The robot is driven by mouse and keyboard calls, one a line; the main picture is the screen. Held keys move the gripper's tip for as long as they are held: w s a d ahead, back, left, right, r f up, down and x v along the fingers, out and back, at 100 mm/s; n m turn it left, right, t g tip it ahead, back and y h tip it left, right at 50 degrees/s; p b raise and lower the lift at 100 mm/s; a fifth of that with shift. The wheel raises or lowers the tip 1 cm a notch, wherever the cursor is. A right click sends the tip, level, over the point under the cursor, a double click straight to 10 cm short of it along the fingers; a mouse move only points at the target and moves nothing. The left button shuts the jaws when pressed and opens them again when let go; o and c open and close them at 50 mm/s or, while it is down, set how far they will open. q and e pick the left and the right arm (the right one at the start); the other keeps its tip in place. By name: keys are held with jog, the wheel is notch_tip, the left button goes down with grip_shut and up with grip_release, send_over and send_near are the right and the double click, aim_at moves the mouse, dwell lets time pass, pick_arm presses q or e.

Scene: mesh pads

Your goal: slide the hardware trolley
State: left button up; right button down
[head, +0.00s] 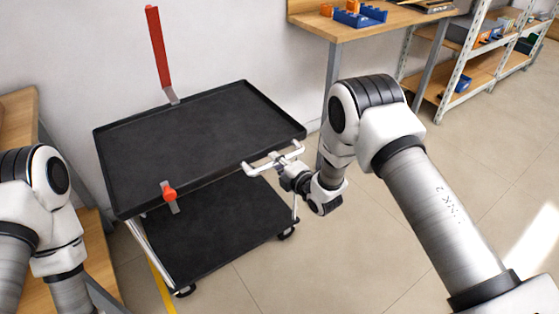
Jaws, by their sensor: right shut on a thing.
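The hardware trolley (190,135) has a black upper tray, a black lower shelf (225,225), silver posts and small black wheels. It stands left of centre in the head view. A long red bar (158,45) rises from a grey bracket at its back edge, and a red-ended part (169,192) sits on its front edge. A light metal handle (256,170) sticks out at its front right side. My right gripper (286,168) is shut on this handle. My left arm shows at the left edge, but its gripper is out of view.
A wooden workbench (385,30) with blue and orange bins stands behind, to the right. A metal shelf (470,60) is at the back right. Another wooden bench (18,105) is close on the left. A wall is behind the trolley. Tiled floor is clear at right and front.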

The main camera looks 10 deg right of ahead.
jog(key=shift+s+a, duration=0.2)
jog(key=shift+a, duration=0.25)
pick_arm(q)
jog(key=shift+s+a, duration=0.15)
jog(key=shift+a, duration=0.25)
pick_arm(e)
jog(key=c, duration=1)
grip_release()
jog(key=shift+d, duration=0.1)
jog(key=v, duration=1.2)
jog(key=shift+f, duration=0.1)
